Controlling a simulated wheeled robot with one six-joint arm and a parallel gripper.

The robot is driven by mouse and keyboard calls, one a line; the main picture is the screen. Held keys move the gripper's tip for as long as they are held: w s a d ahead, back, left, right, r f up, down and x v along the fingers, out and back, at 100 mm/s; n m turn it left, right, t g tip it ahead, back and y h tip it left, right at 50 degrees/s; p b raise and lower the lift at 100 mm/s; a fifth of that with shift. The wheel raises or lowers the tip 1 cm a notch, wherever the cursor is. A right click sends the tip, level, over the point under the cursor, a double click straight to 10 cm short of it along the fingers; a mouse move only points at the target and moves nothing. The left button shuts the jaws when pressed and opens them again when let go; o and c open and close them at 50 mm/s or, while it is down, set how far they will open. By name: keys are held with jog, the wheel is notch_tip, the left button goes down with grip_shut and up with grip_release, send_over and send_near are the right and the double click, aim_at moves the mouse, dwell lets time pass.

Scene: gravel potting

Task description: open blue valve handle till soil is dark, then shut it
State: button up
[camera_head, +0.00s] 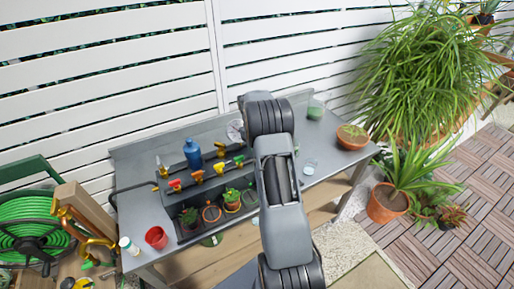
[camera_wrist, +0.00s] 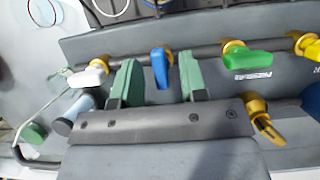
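The blue valve handle (camera_wrist: 160,68) hangs from a dark pipe in the wrist view, between a white handle (camera_wrist: 88,76) and a green handle (camera_wrist: 246,60). My gripper (camera_wrist: 160,88) is open, with one green-padded finger on each side of the blue handle. Gaps show between the handle and both fingers. In the head view my arm covers the gripper, the blue handle and the pot under it. Pots with plants (camera_head: 232,200) stand in a dark tray (camera_head: 186,238). The soil under the blue valve is not visible.
A yellow handle (camera_wrist: 308,46) sits beyond the green one. On the grey table (camera_head: 130,200) stand a blue bottle (camera_head: 192,152), a red cup (camera_head: 156,237), a white bottle (camera_head: 129,245) and a cactus bowl (camera_head: 352,137). A green hose reel (camera_head: 30,225) is at left.

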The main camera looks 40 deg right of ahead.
jog(key=v, duration=1.3)
jog(key=shift+w+r, duration=0.15)
jog(key=shift+r, duration=0.25)
dwell(5.5)
